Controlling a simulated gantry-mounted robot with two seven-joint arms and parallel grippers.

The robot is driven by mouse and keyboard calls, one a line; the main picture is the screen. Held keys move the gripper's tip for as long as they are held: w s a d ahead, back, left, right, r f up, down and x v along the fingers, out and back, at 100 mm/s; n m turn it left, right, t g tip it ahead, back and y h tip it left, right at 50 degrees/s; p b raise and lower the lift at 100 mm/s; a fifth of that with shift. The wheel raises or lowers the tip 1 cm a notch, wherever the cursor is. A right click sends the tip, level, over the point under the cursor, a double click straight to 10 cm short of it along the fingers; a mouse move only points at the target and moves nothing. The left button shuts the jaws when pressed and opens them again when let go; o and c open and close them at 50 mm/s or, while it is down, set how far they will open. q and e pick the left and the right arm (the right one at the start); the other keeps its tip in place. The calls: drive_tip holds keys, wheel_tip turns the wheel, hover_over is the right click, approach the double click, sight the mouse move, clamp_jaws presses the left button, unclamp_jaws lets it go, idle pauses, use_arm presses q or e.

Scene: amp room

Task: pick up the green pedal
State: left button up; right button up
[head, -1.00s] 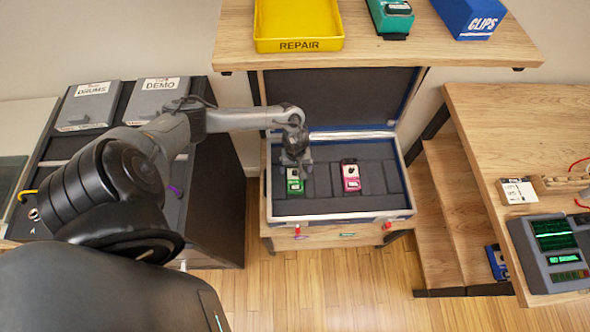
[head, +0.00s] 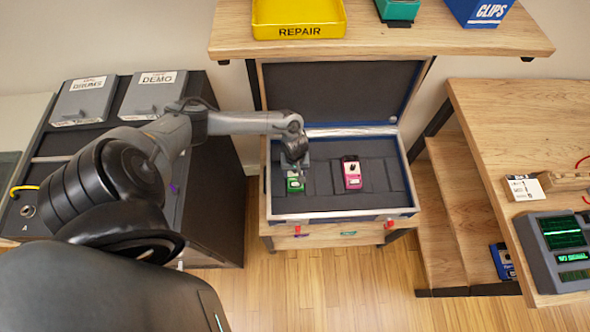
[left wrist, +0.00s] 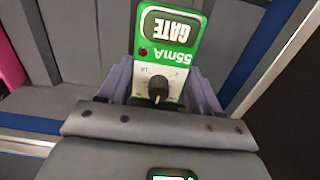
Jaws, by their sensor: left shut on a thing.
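A green pedal (head: 294,185) is in the left part of the open case (head: 345,214). In the left wrist view the pedal (left wrist: 166,50) shows a white face, a dark knob and the words GATE and 55mA. My left gripper (head: 294,168) is over it, with purple fingers on either side, shut on the pedal. The gripper hides part of the pedal in the head view. I cannot tell whether the pedal is clear of the case floor. My right gripper is not in view.
A pink pedal (head: 351,174) lies to the right in the case. Above is a shelf (head: 400,39) with a yellow REPAIR bin (head: 299,29), another green device (head: 398,10) and a blue CLIPS box (head: 478,12). A wooden bench (head: 505,120) stands right.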

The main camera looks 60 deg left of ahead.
use_arm(q)
drive_tip(key=c, duration=0.3)
drive_tip(key=shift+r, duration=0.1)
